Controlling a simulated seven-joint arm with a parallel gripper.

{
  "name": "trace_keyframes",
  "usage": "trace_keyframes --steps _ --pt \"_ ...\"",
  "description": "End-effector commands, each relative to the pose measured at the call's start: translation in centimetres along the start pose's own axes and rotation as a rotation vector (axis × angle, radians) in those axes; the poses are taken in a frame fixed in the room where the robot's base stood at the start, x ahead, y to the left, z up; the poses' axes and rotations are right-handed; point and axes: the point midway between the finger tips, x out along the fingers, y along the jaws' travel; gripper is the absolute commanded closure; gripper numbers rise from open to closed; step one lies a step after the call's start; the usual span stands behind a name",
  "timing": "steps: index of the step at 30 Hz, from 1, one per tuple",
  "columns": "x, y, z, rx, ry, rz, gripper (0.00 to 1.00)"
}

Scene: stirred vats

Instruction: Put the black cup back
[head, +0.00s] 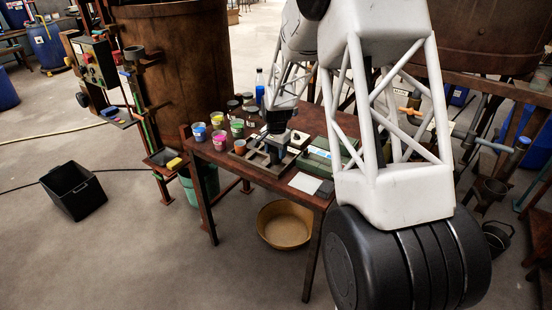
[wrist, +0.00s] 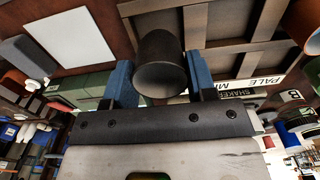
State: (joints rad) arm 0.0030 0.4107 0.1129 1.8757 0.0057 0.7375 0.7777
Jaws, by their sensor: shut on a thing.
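My gripper (wrist: 158,85) is shut on the black cup (wrist: 160,65), its two blue fingers on either side of it in the wrist view. The cup's round opening faces the wrist camera. In the head view my gripper (head: 276,143) is low over the brown compartmented tray (head: 250,166) on the table, and I cannot pick out the cup there. The tray's dividers (wrist: 232,46) show beyond the cup in the wrist view. I cannot tell whether the cup touches the tray floor. An orange cup (head: 240,146) stands near the tray's back left.
The rusty table (head: 205,151) also carries several paint-coloured cups (head: 219,140) at left, dark jars (head: 234,107) and a bottle at the back. A green box (head: 316,160) and a white sheet (head: 305,183) lie right of the tray. A basin (head: 284,224) sits below.

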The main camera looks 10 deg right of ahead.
Motion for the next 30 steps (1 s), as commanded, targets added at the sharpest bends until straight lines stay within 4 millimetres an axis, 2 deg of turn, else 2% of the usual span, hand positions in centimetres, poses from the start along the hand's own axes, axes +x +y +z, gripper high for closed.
trace_keyframes --steps 10,26,27,30 --pt "3.0 0.0 0.0 0.000 -0.001 0.001 0.72" --pt "3.6 0.0 0.0 0.000 0.000 0.000 0.72" --pt "3.6 0.0 0.0 0.000 0.000 0.000 0.44" --pt "3.6 0.0 0.0 0.000 0.000 0.000 0.29"
